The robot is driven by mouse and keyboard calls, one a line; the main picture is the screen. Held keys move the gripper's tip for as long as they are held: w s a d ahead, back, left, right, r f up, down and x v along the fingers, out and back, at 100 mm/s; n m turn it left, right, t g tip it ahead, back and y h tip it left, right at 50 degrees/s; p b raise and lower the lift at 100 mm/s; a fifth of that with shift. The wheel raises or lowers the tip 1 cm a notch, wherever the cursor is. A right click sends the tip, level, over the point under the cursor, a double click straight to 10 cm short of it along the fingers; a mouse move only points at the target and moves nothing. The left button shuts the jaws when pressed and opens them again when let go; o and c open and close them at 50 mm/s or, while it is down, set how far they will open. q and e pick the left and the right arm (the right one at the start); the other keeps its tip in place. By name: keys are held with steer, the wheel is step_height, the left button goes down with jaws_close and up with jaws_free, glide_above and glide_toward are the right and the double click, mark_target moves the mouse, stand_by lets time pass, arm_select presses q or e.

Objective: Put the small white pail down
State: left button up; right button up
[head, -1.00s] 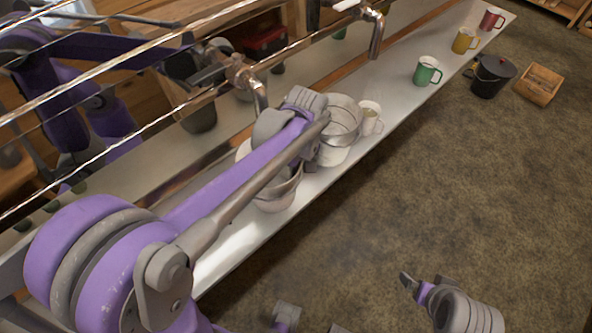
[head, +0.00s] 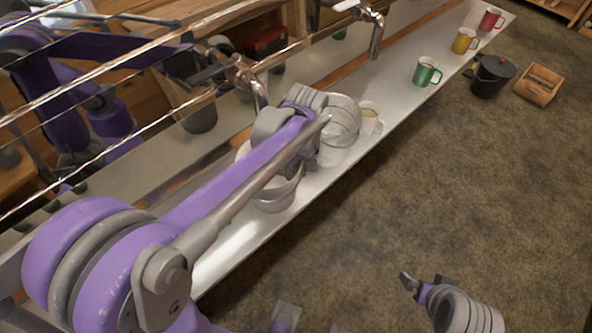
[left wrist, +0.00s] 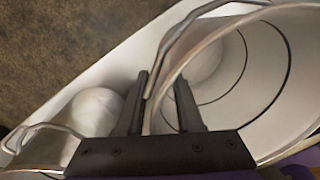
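The small white pail (head: 337,152) appears upright on the long pale shelf (head: 395,105), partly hidden by my left arm. In the left wrist view, the pail (left wrist: 255,85) fills the right side, its interior facing the camera. My left gripper (left wrist: 163,82) has its two dark fingers apart, one on each side of the pail's near rim. A gap shows between the fingers and I see no firm clamp on the wall. The left fingertips are hidden in the head view. My right gripper (head: 407,282) is over the floor at lower right, its opening unclear.
Another white vessel (head: 277,196) stands on the shelf under my left arm. A cream mug (head: 369,119) is close beside the pail. Green (head: 427,72), yellow (head: 464,40) and red (head: 491,19) mugs stand farther along. Metal taps (head: 376,38) overhang the shelf. A black pot (head: 490,76) is at right.

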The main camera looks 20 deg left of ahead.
arm_select(q)
step_height(320, 180, up, 11)
steer(key=p, duration=0.1)
steer(key=shift+w+d+r, duration=0.2)
steer(key=shift+w+d, duration=0.1)
steer(key=shift+d, duration=0.1)
